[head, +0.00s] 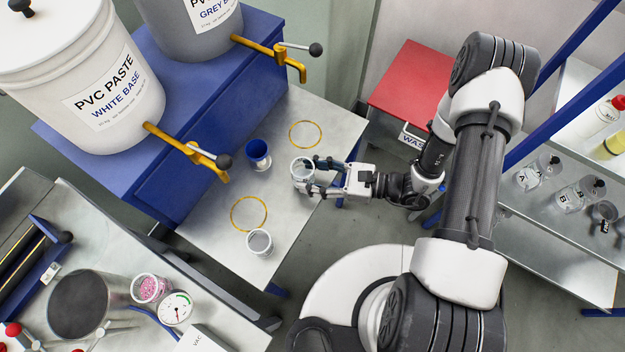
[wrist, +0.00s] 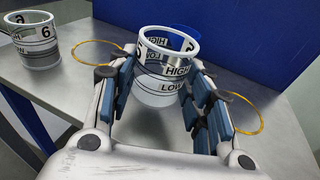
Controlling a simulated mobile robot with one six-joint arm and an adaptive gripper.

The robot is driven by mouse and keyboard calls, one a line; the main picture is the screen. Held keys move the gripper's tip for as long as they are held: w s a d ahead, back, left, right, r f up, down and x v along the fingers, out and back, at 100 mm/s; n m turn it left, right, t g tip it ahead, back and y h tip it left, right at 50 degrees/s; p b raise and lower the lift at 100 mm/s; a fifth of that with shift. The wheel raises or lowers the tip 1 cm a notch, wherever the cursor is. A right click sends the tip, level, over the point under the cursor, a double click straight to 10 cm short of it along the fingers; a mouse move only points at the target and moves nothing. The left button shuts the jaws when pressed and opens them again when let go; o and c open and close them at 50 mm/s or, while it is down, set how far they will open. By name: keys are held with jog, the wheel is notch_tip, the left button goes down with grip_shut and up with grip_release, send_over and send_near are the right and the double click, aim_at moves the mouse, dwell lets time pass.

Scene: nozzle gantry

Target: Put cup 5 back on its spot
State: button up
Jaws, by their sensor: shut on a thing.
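A clear cup (head: 302,168) with HIGH and LOW bands is between the fingers of my gripper (head: 313,177), upright near the front edge of the metal table. In the wrist view the cup (wrist: 166,68) shows part of a number at its left, too cut off to read surely. My gripper (wrist: 170,95) is shut on this cup. I cannot tell whether its base touches the table. Two yellow rings mark the tabletop: one at the back right (head: 305,134), one at the left (head: 248,213). Both rings look empty.
Cup 6 (wrist: 37,40), with grey contents, stands near the front left; the head view shows it too (head: 259,241). Yellow taps (head: 188,152) from the paste buckets (head: 85,75) overhang the table's back. A red bin (head: 408,80) is right.

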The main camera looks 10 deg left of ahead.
aim_at(313, 180)
notch_tip(313, 180, down, 3)
jog(key=shift+f+b, duration=0.2)
jog(key=shift+b, duration=0.3)
jog(key=shift+r, duration=0.1)
jog(key=o, duration=0.5)
jog(key=shift+f, duration=0.2)
jog(key=o, duration=0.5)
jog(key=shift+r, duration=0.1)
